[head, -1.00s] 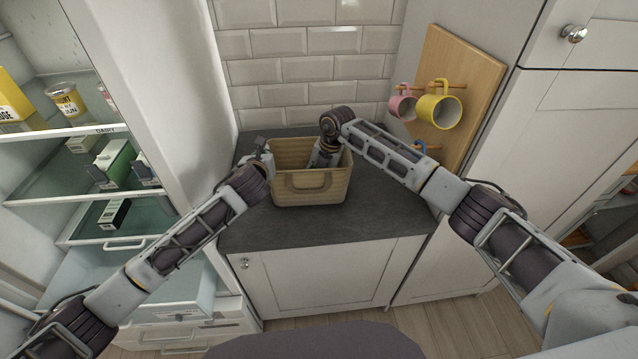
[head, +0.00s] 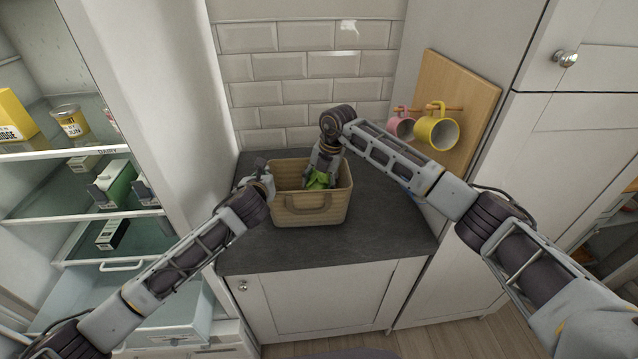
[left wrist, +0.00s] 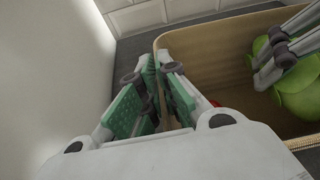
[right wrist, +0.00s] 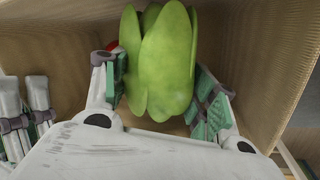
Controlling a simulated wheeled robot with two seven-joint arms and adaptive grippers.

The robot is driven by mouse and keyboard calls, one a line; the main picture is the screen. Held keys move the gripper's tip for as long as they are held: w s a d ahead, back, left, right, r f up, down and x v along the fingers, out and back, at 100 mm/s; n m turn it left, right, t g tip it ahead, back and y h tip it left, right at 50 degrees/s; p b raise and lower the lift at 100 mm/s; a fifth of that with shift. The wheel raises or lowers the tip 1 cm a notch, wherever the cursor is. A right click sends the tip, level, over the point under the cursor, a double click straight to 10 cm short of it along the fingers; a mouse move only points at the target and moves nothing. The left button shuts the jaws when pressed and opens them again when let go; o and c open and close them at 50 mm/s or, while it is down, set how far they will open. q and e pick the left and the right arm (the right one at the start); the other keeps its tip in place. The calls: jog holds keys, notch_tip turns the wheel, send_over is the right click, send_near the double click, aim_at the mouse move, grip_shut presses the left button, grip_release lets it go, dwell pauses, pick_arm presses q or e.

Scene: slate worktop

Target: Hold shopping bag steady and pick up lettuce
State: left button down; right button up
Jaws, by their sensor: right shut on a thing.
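The shopping bag (head: 311,215) is a tan, open-topped bag standing upright on the slate worktop. My left gripper (head: 264,175) is at its left rim. In the left wrist view its green-padded fingers (left wrist: 159,72) straddle the bag's wall and look closed on it. The lettuce (head: 318,181) is green and leafy, and shows in the bag's mouth under my right gripper (head: 323,170). In the right wrist view the lettuce (right wrist: 160,65) sits between both fingers, which are shut on it. The bag's front wall hides part of the inside from the head view.
A small red thing (right wrist: 113,46) shows inside the bag, partly hidden. The tiled wall (head: 300,65) is behind the worktop (head: 330,248). An open fridge (head: 85,150) stands left, and a mug rack (head: 462,90) with mugs hangs right.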

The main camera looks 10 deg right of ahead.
pick_arm(q)
jog(key=c, duration=1.6)
grip_release()
jog(key=shift+o, duration=0.2)
jog(key=shift+s, duration=0.1)
jog(key=v, duration=1.1)
jog(key=shift+s+r, duration=0.2)
jog(key=shift+s, duration=0.1)
